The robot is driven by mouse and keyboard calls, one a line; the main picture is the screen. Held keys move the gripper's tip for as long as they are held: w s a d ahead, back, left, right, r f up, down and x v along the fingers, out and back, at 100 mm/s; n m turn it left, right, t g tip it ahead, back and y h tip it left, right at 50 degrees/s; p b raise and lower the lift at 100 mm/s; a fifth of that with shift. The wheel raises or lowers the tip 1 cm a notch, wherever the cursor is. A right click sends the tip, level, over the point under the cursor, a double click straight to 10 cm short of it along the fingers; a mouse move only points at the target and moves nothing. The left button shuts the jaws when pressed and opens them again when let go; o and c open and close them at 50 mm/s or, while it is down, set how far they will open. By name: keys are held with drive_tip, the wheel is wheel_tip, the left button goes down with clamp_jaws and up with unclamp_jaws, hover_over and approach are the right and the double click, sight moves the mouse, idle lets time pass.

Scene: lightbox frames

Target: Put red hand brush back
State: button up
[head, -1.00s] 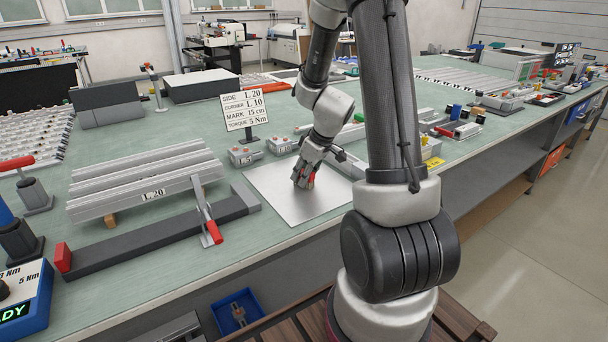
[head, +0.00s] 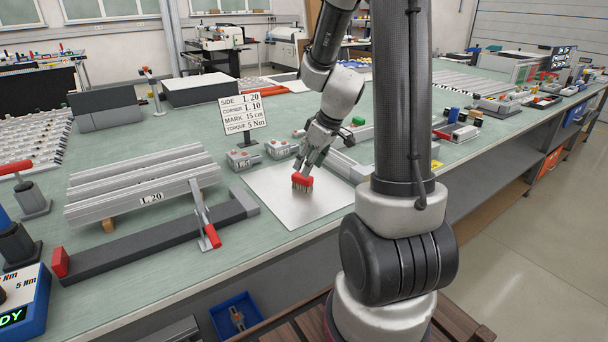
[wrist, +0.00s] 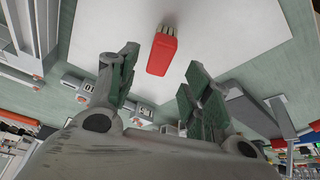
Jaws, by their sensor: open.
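The red hand brush (head: 302,182) stands on the pale metal plate (head: 270,197) at the bench's front, red body up and bristles down. In the wrist view the brush (wrist: 162,53) lies just beyond my fingertips, in line with the gap between them. My gripper (head: 311,161) is just above and behind the brush in the head view. Its fingers are spread apart, with nothing between them, as the wrist view (wrist: 161,65) shows.
Grey blocks (head: 241,159) and a sign with text (head: 243,113) stand behind the plate. Stacked metal profiles (head: 145,186) and a dark bar with a red-handled clamp (head: 207,228) lie left. Grey rails lie right of the plate. The plate's front part is clear.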

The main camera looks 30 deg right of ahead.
drive_tip(key=s+a+r+m, duration=0.1)
drive_tip(key=s+a+r, duration=0.4)
drive_tip(key=s+r, duration=0.65)
drive_tip(key=s+a+r+m+h, duration=0.1)
drive_tip(key=s+r+m, duration=0.2)
drive_tip(key=s, duration=0.7)
drive_tip(key=shift+r+m+h, duration=0.4)
drive_tip(key=shift+r, duration=0.2)
